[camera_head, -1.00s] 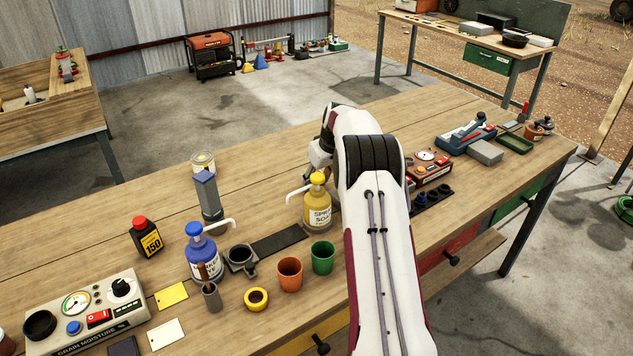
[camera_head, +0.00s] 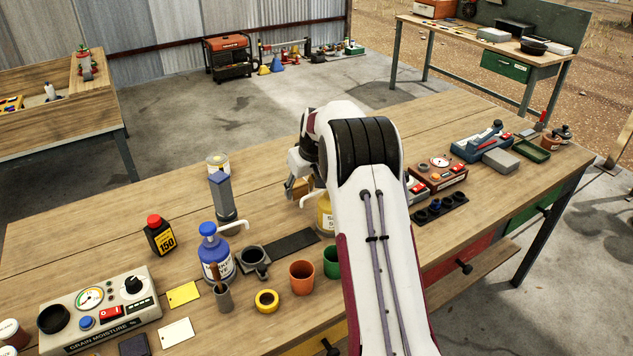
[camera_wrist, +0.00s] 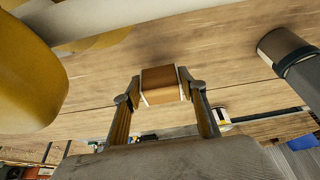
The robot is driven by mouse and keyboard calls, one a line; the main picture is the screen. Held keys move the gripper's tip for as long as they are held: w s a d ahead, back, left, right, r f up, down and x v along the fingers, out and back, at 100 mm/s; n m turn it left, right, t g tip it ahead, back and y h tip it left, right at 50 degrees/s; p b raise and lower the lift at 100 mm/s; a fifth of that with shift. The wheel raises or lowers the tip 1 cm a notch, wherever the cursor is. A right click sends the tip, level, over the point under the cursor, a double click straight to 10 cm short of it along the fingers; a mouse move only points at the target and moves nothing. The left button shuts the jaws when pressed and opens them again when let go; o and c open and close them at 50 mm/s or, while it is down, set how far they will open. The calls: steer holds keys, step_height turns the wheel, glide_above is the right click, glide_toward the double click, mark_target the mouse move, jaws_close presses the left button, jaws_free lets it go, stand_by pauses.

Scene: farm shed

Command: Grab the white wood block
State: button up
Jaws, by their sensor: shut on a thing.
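A small wood block (camera_wrist: 160,86) sits between the fingertips of my gripper (camera_wrist: 160,88) in the wrist view. Its faces in sight look brown, with thin pale edges; I see no fully white face. My gripper is shut on it, one finger on each side. In the head view my gripper (camera_head: 296,188) is over the bench behind the yellow pump bottle (camera_head: 325,215), with a small brown patch of the block (camera_head: 302,187) showing beside it. My arm hides part of the bottle. I cannot tell whether the block is lifted.
The yellow bottle (camera_wrist: 28,75) is close on the left in the wrist view, and a grey upright thing (camera_wrist: 285,58) is on the right. A blue pump bottle (camera_head: 217,257), orange cup (camera_head: 302,279) and green cup (camera_head: 331,262) stand nearby. The bench's far middle is clear.

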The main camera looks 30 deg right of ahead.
steer(key=a, duration=0.7)
steer(key=shift+a, duration=0.3)
stand_by(0.8)
